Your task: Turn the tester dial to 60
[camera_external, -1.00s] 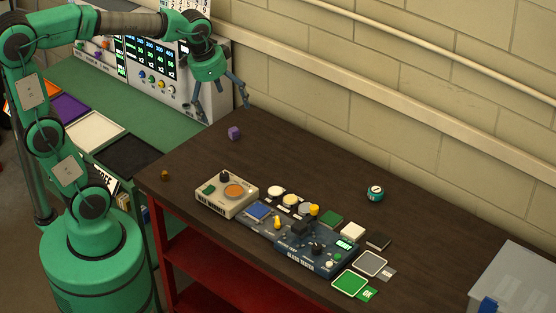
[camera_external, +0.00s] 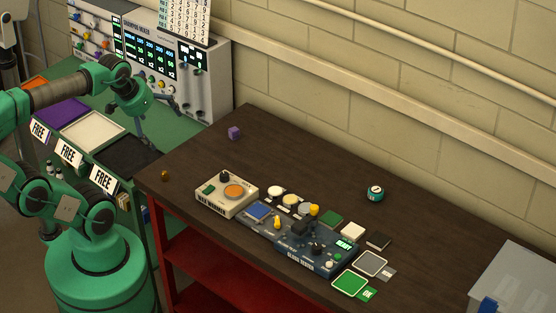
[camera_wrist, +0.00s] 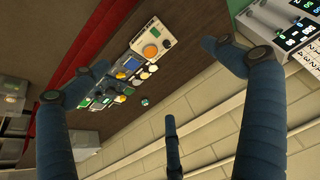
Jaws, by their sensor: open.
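The blue gloss tester (camera_external: 318,262) lies on the dark tabletop in the external view. Its black dial (camera_external: 317,248) sits near the middle of its face, and a small lit green display (camera_external: 345,244) is at its upper right. The dial's setting is too small to read. The tester is small, at left in the wrist view (camera_wrist: 92,88), partly behind a finger. My gripper (camera_external: 162,130) is open and empty, above the green bench at left, far from the tester. Its spread blue fingers fill much of the wrist view (camera_wrist: 160,75).
A beige box with an orange disc (camera_external: 228,194) adjoins the tester's left end. A purple cube (camera_external: 234,133), a teal round object (camera_external: 375,194) and a green-framed pad (camera_external: 350,283) lie on the table. A grey bin (camera_external: 520,285) stands at right. The back tabletop is mostly clear.

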